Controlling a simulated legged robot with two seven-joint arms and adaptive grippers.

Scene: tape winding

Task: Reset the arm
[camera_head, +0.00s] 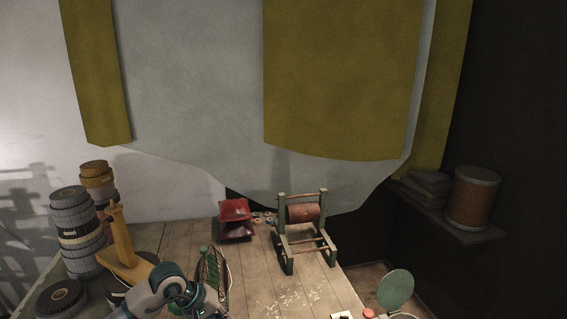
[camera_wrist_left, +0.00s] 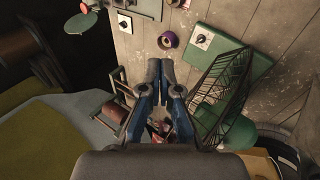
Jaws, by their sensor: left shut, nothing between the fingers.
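My left arm comes in at the bottom left of the head view, over the table (camera_head: 260,290). In the left wrist view my left gripper (camera_wrist_left: 160,66) has its blue fingers together with nothing between them. It is above the table and apart from the purple ring-shaped roll (camera_wrist_left: 168,40). The green-framed winding stand with a reddish roller (camera_head: 306,213) stands on the right part of the table; it also shows in the left wrist view (camera_wrist_left: 112,112). My right gripper is in neither view.
Stacked tape rolls (camera_head: 75,225) and a yellow stand (camera_head: 122,258) are at the left. A red tiered holder (camera_head: 236,210) stands mid-table. A green wire rack (camera_wrist_left: 222,82) is beside my left gripper. A barrel (camera_head: 472,198) sits on the right shelf.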

